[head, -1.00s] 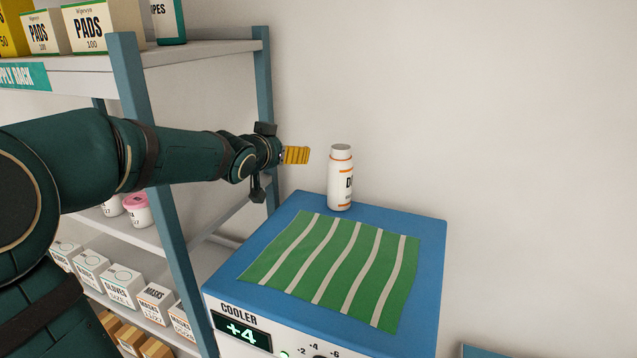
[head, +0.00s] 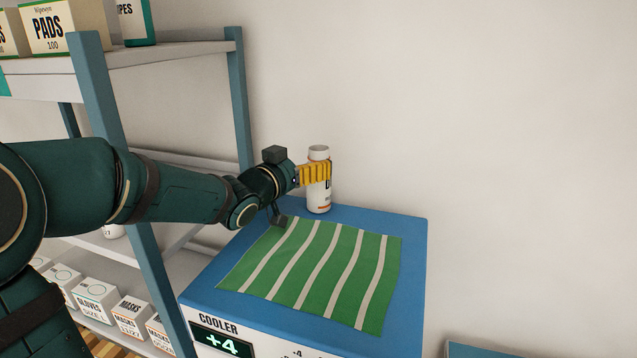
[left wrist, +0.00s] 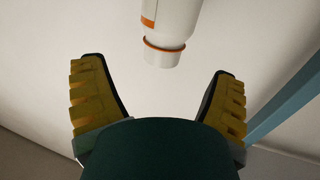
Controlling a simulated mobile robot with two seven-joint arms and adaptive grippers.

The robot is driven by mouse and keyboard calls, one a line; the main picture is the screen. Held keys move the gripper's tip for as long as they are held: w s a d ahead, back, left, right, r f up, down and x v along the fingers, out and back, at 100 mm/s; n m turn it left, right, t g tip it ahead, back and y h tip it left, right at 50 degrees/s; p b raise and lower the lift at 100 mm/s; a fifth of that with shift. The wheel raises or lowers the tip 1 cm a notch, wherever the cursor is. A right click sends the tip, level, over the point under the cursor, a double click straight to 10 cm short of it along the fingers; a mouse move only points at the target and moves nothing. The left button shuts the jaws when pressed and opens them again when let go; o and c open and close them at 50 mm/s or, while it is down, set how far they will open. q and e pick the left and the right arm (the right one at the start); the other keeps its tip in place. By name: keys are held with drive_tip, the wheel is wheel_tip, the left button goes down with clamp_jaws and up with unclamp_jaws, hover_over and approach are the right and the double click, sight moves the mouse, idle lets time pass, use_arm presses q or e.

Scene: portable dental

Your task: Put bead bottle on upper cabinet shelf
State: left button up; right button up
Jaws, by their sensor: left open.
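A white bottle with orange bands (head: 319,203) stands upright on the blue cooler top, near its back edge. Its label is mostly covered, so I cannot tell whether it is the bead bottle. My left gripper (head: 315,173) is at the bottle's upper half, with a yellow finger across its front. In the left wrist view the gripper (left wrist: 157,70) is open. The bottle (left wrist: 172,22) shows there between and beyond the fingertips, with clear gaps at both sides. My right gripper is not in view.
A striped green cloth (head: 312,275) lies on the cooler (head: 408,260) in front of the bottle. A blue-post rack (head: 238,100) at the left holds boxes, including a PADS box (head: 50,28) on its upper shelf. The wall behind is bare.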

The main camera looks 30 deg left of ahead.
sight(313, 156)
use_arm(q)
drive_tip(key=shift+w+a+f, duration=0.1)
drive_tip(key=shift+w, duration=2.8)
drive_tip(key=shift+c, duration=0.4)
drive_tip(key=c, duration=1.4)
